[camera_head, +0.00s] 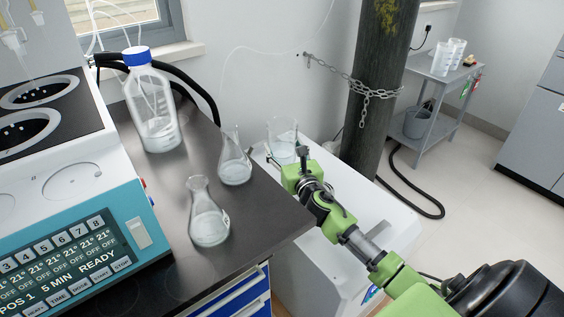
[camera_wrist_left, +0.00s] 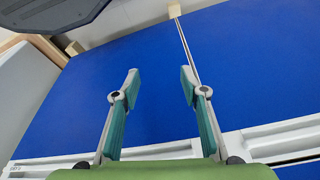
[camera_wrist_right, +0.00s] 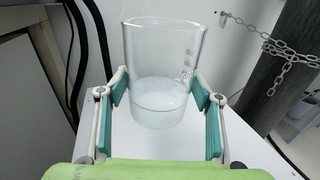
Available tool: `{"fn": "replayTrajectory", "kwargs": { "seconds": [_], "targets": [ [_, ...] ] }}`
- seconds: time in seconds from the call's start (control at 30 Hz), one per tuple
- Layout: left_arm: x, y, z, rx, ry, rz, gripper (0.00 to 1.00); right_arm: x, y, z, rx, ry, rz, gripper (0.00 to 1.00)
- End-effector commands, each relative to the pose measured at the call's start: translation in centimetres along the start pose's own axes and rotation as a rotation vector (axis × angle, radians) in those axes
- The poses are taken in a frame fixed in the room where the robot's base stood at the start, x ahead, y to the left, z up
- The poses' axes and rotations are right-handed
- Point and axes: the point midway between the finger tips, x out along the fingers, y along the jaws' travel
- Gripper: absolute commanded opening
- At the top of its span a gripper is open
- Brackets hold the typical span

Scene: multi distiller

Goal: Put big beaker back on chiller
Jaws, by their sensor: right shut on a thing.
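The big beaker (camera_head: 283,136) is clear glass with some liquid at its bottom. In the right wrist view the beaker (camera_wrist_right: 163,65) is upright between the fingers of my right gripper (camera_wrist_right: 161,98), which is shut on it. In the head view my right gripper (camera_head: 288,160) reaches the beaker over the white chiller (camera_head: 345,213), right of the dark bench. I cannot tell whether the beaker's base touches the chiller top. My left gripper (camera_wrist_left: 160,88) is open and empty in front of blue drawer fronts in the left wrist view; it is not in the head view.
Two glass flasks (camera_head: 208,215) (camera_head: 235,160) and a blue-capped bottle (camera_head: 151,105) stand on the dark bench (camera_head: 180,190). A distiller with a display (camera_head: 70,262) is at the left. A dark cylinder (camera_head: 377,80) with a chain (camera_head: 350,80) stands behind the chiller.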

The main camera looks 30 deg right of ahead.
Motion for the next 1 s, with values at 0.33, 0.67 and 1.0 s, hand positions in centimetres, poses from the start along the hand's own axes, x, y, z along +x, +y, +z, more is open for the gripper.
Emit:
{"fn": "replayTrajectory", "kwargs": {
  "seconds": [0.33,0.67,1.0],
  "targets": [
    [-3.0,-0.1,-0.1,-0.002,0.016,-0.003,0.40,1.3,0.0,-1.4,-0.001,-0.003,-0.001,0.23],
    [-2.6,-0.1,0.3,-0.002,0.028,-0.004,0.40,1.9,0.1,-5.0,0.002,-0.002,-0.001,0.23],
    [-2.7,-0.1,0.1,-0.002,0.035,-0.004,0.40,1.9,0.1,-5.0,-0.001,-0.003,0.001,0.23]
  ]
}}
